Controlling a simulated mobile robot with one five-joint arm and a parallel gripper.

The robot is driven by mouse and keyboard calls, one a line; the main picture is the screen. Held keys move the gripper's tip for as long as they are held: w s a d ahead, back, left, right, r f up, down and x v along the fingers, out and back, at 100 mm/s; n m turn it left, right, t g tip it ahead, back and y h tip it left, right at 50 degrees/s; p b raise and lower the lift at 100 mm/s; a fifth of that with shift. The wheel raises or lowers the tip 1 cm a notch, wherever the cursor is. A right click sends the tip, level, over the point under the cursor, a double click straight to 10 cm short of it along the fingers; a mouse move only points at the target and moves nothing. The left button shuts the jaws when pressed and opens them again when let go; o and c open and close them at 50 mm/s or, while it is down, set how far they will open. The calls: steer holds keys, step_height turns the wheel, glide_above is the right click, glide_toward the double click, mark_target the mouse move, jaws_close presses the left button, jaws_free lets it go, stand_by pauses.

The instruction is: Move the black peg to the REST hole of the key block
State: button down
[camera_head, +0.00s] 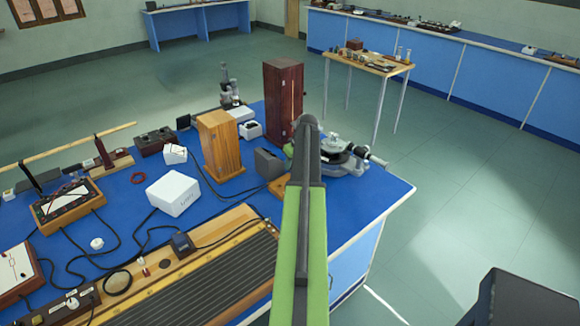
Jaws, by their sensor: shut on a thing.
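My arm (312,215) reaches up the middle of the picture over the blue bench. Its far end stands in front of the tall dark wooden box and the spectrometer. My gripper's fingers do not show; they are hidden behind the arm's end. I cannot make out the black peg. I cannot tell for certain which item is the key block. A low dark block with a round knob on a wooden base (68,304) lies at the bottom left. A dark box with small knobs (155,141) stands farther back. No REST label is readable.
The blue bench (110,185) is crowded with cables, a white box (173,193), a wooden box (220,146), a tall dark box (284,100), and a spectrometer (345,158). Open floor (480,200) lies right; a small wooden table (368,62) stands behind.

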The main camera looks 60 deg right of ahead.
steer(key=shift+f+b, duration=3.2)
steer(key=shift+f, duration=0.1)
steer(key=c, duration=1.3)
jaws_free()
steer(key=shift+o, duration=0.2)
steer(key=shift+r, duration=0.1)
steer(key=p+v, duration=1.6)
steer(key=v, duration=0.1)
steer(key=shift+r, duration=0.2)
